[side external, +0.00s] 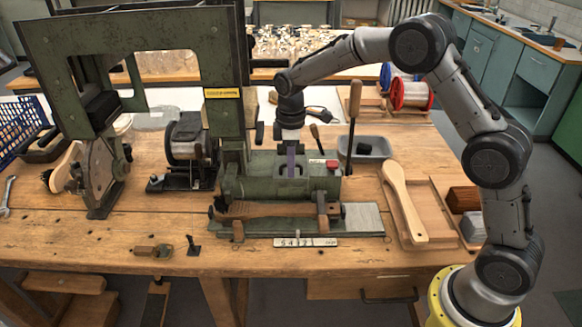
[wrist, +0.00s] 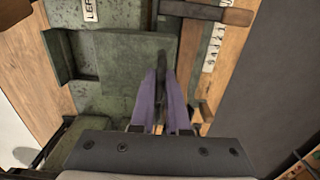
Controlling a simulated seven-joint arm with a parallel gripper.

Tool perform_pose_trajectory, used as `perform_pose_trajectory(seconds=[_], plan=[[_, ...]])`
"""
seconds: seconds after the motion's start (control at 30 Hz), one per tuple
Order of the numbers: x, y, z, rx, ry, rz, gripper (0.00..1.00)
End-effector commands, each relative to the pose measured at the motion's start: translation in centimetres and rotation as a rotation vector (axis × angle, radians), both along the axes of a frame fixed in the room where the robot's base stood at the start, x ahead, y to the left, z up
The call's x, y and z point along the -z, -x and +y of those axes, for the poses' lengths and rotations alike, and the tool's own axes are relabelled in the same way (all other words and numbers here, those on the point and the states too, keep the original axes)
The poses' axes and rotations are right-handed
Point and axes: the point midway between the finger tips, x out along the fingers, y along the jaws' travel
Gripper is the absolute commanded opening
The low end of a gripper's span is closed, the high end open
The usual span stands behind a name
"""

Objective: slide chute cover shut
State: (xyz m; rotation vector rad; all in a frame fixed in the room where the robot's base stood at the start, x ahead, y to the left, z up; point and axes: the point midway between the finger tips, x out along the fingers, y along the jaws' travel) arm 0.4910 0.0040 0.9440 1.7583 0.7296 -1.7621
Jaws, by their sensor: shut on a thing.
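My gripper (wrist: 162,75) has purple fingers shut on what looks like this tab; the fingers hide most of the grip. In the side external view my gripper (side external: 290,172) points straight down onto the green machine (side external: 262,190). The cover is hard to make out there, and I cannot tell how far it overlaps its opening.
A wooden-handled bar (side external: 275,210) lies along the machine's front. A number strip (side external: 305,242) is on the bench before it. A green frame (side external: 225,100) rises left.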

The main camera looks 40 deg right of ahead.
Motion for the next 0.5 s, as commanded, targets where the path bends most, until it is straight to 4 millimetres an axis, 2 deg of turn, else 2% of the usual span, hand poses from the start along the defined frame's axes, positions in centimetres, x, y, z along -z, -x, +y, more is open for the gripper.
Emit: perform_pose_trajectory(seconds=[0.5], plan=[[-0.1,-1.8,-1.7,0.001,-0.001,-0.006,0.00]])
